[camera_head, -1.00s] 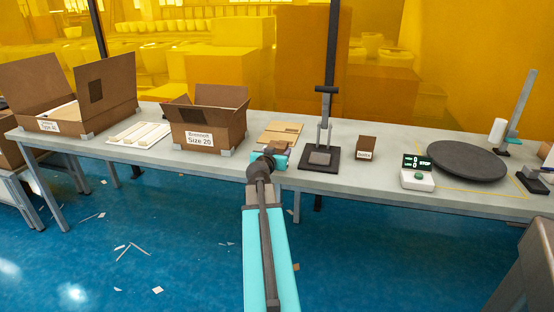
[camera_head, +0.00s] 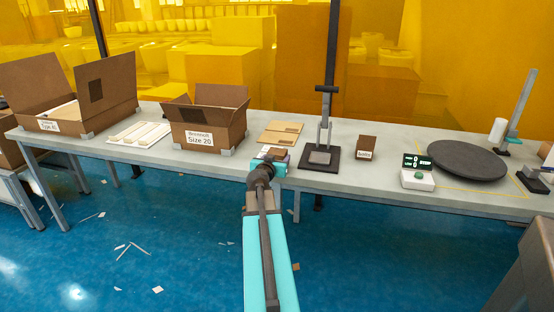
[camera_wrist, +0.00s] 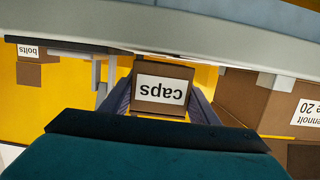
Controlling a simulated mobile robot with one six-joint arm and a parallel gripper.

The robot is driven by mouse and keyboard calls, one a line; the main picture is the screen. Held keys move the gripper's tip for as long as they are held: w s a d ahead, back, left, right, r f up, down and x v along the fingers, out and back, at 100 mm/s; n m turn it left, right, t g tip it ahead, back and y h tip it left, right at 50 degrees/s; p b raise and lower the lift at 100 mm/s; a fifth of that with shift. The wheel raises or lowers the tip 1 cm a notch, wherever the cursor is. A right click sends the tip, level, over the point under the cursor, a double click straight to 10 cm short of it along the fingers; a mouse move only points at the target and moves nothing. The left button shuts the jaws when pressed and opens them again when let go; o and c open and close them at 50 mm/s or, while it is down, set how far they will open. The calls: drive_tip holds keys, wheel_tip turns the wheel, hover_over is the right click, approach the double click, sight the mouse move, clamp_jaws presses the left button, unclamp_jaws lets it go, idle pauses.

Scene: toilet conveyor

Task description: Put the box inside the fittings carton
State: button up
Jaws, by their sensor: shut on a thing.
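My gripper (camera_wrist: 160,97) is shut on a small brown box (camera_wrist: 163,107) with a white "caps" label, upside down in the wrist view. In the head view my gripper (camera_head: 272,158) is at the table's front edge and mostly hides the box. A brown open carton marked "Size 20" (camera_head: 208,132) stands to its left, flaps up. A larger open carton marked "Type A" (camera_head: 88,120) stands farther left. No label reading "fittings" is legible, so I cannot tell which carton is meant.
Flat cardboard pieces (camera_head: 283,127) lie behind my gripper. A stand with a dark base (camera_head: 320,158), a "bolts" box (camera_head: 366,147) and a round dark turntable (camera_head: 466,160) are to the right. White strips (camera_head: 138,134) lie between the cartons.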

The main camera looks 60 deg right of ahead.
drive_tip(key=shift+f+b, duration=0.45)
drive_tip(key=shift+b, duration=0.4)
drive_tip(key=o, duration=1)
drive_tip(key=shift+o, duration=0.2)
drive_tip(key=shift+r+p, duration=0.25)
drive_tip(key=shift+p, duration=0.15)
drive_tip(key=shift+r+p, duration=0.35)
drive_tip(key=shift+p, duration=0.2)
drive_tip(key=shift+s+a, duration=0.1)
drive_tip(key=shift+a, duration=0.2)
drive_tip(key=b+v, duration=0.2)
drive_tip(key=v, duration=0.3)
drive_tip(key=shift+s+a+b, duration=0.15)
drive_tip(key=shift+a+b, duration=0.25)
